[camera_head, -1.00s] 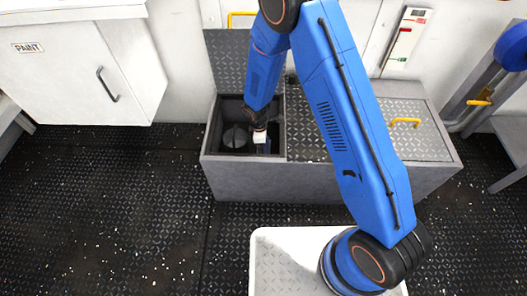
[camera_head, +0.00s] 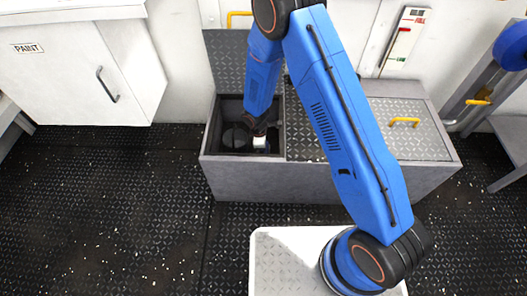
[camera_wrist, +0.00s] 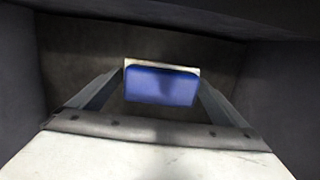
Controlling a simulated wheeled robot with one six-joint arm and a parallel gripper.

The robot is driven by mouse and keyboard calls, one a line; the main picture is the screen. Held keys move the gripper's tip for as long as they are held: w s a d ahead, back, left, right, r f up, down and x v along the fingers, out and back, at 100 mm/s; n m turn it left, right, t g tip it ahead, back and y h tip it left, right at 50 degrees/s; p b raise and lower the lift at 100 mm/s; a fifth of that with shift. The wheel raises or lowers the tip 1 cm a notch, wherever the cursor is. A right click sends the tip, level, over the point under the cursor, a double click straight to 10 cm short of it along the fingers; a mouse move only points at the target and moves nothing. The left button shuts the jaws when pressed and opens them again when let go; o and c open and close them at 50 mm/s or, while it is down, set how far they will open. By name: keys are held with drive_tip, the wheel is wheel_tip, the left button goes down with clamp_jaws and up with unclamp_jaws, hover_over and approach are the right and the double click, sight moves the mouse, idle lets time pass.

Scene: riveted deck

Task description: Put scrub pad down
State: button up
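The scrub pad (camera_wrist: 161,86) is blue with a pale layer along its far edge. In the wrist view it sits between the two fingertips of my gripper (camera_wrist: 162,82), which meet its left and right sides. My gripper (camera_head: 260,146) is inside the open left compartment of the grey locker (camera_head: 245,172), below its rim. In the head view the pad cannot be made out clearly. The wrist view shows dark compartment walls around the gripper, and the gap between pad and floor cannot be judged.
A dark round object (camera_head: 236,138) stands in the compartment left of my gripper. The compartment's lid (camera_head: 228,62) is raised against the wall. The right lid (camera_head: 408,128), with a yellow handle, is shut. A white cabinet (camera_head: 75,75) stands at the left.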

drive_tip(key=shift+s+f, duration=0.15)
drive_tip(key=shift+s, duration=0.05)
wheel_tip(320, 180, up, 12)
drive_tip(key=a, duration=0.1)
drive_tip(key=shift+w+a+r, duration=0.15)
drive_tip(key=shift+a+r, duration=0.1)
idle(0.3)
